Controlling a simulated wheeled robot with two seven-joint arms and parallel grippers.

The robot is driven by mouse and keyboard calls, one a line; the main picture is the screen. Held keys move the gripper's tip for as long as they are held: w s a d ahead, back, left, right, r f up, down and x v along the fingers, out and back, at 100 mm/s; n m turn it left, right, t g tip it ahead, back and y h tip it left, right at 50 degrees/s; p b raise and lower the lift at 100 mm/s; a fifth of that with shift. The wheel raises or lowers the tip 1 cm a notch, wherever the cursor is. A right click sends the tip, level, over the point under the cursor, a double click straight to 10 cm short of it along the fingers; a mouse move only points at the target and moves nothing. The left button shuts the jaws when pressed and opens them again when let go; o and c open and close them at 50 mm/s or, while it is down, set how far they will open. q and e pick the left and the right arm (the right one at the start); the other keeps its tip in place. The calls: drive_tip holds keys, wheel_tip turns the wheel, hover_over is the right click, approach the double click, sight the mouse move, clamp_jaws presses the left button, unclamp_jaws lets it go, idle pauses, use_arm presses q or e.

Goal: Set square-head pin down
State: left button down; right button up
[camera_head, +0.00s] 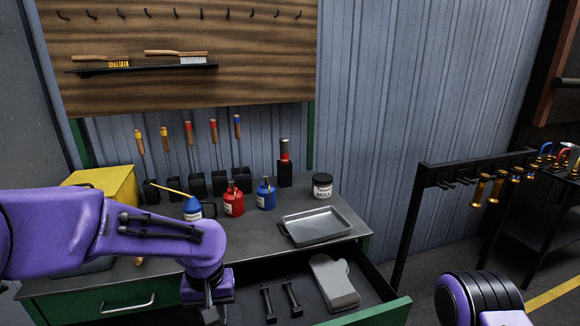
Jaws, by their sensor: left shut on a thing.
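My left gripper (207,310) comes in from the left and points down over the open drawer, at the bottom edge of the head view. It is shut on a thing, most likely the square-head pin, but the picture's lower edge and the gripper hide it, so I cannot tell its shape. Two dark pins (267,301) and (292,297) lie apart on the drawer floor, right of the gripper. My right gripper is out of view; only part of my right arm shows at the lower right.
A black rack (412,215) stands at the right.

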use_arm(q)
drive_tip(key=a+f, duration=0.1)
drive_tip(key=a+f+m, duration=0.1)
drive_tip(key=a, duration=0.1)
drive_tip(key=w+a+f+m, duration=0.1)
drive_tip(key=shift+a, duration=0.2)
drive_tip(key=shift+w, duration=0.1)
